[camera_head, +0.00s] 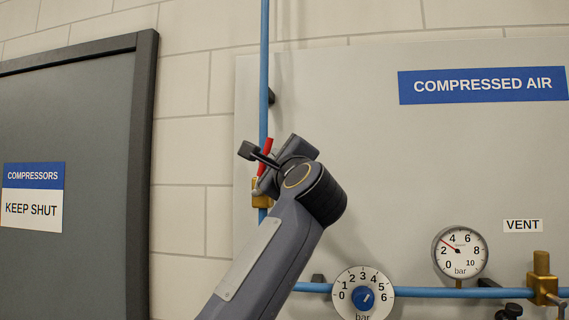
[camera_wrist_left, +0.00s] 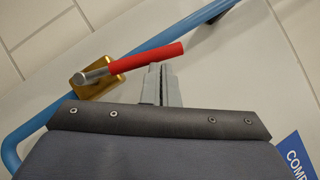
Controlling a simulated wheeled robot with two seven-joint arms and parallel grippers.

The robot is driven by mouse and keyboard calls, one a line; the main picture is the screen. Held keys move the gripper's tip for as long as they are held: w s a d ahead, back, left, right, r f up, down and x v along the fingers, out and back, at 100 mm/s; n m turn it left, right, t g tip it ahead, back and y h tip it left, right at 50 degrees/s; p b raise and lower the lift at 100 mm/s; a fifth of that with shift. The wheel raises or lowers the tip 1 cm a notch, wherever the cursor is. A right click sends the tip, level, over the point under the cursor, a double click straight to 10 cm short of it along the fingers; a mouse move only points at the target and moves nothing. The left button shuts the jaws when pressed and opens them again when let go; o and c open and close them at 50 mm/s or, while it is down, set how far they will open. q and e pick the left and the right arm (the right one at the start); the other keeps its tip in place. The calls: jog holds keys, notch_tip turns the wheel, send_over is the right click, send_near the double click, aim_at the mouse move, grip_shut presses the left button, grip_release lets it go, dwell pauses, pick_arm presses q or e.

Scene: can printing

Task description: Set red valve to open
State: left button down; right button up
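The red valve handle (camera_head: 265,153) shows partly in the head view, behind my left gripper. In the left wrist view the handle (camera_wrist_left: 145,61) shows nearly whole, on a metal stem from a brass valve body (camera_wrist_left: 105,66). It lies at a small angle to the blue pipe (camera_wrist_left: 135,51). The brass body (camera_head: 261,200) also shows in the head view on the vertical pipe (camera_head: 264,60). My left gripper (camera_wrist_left: 160,68) has its fingers together, tips at the handle's lower edge near its free end. I cannot tell whether they touch. My right gripper is out of view.
A grey panel (camera_head: 350,130) carries the pipes. To the lower right are a regulator dial (camera_head: 348,298), a pressure gauge (camera_head: 460,252) and a brass vent valve (camera_head: 541,285). A dark door (camera_head: 75,110) with a "KEEP SHUT" sign stands left. The panel's middle is clear.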

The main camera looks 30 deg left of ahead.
pick_arm(q)
jog(key=shift+s+a+r, duration=0.1)
jog(key=shift+a+r, duration=0.2)
jog(key=shift+a, duration=0.2)
jog(key=shift+s+a+r, duration=0.1)
jog(key=shift+a+r, duration=0.15)
jog(key=shift+a, duration=0.3)
